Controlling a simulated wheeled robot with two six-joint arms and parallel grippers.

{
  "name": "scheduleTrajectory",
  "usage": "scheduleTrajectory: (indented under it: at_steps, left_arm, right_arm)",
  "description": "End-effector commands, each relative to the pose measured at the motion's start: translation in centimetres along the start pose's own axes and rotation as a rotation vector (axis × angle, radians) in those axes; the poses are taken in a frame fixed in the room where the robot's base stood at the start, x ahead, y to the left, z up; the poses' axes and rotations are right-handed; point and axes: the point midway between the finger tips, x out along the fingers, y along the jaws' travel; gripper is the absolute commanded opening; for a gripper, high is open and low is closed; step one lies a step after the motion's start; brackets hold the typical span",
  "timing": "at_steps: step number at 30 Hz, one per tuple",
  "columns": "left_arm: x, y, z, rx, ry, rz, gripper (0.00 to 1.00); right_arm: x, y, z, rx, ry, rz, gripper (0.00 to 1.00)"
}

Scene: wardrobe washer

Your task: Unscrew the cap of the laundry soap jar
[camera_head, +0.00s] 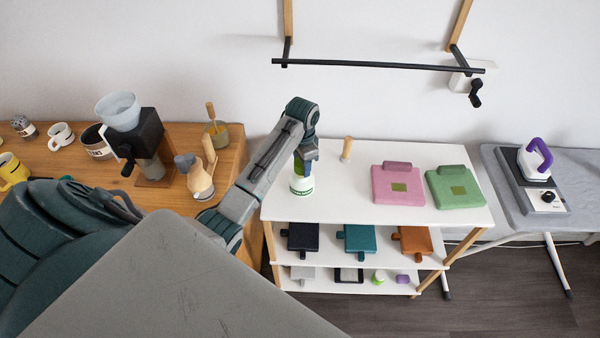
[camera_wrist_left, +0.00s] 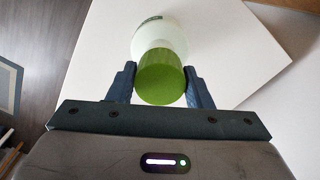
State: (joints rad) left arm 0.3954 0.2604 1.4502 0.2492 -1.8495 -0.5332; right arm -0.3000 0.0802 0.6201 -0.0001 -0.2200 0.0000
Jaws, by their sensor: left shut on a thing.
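The laundry soap jar (camera_head: 301,185) is white with a green label and stands upright near the left end of the white shelf's top. In the left wrist view the pale jar body (camera_wrist_left: 160,38) lies behind its green cap (camera_wrist_left: 160,77). My left gripper (camera_head: 305,160) is over the jar from above. In the left wrist view its two fingers (camera_wrist_left: 160,88) are on either side of the green cap, shut on it. The cap is on the jar. In the head view the fingers and arm mostly hide the cap. My right gripper is not in view.
A wooden peg (camera_head: 346,149) stands behind the jar on the white shelf (camera_head: 340,205). Pink (camera_head: 398,185) and green (camera_head: 454,187) folded garments lie to the right. A wooden counter (camera_head: 150,190) with a coffee grinder is at left, an ironing board (camera_head: 580,190) at far right.

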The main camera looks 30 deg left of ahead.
Motion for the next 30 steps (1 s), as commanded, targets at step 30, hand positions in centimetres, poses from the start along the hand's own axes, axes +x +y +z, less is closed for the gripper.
scheduleTrajectory:
  at_steps: [30]
  left_arm:
    - [-4.2, 0.0, 0.0, 0.001, 0.001, 0.0, 0.14]
  right_arm:
    - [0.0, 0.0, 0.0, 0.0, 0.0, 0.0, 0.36]
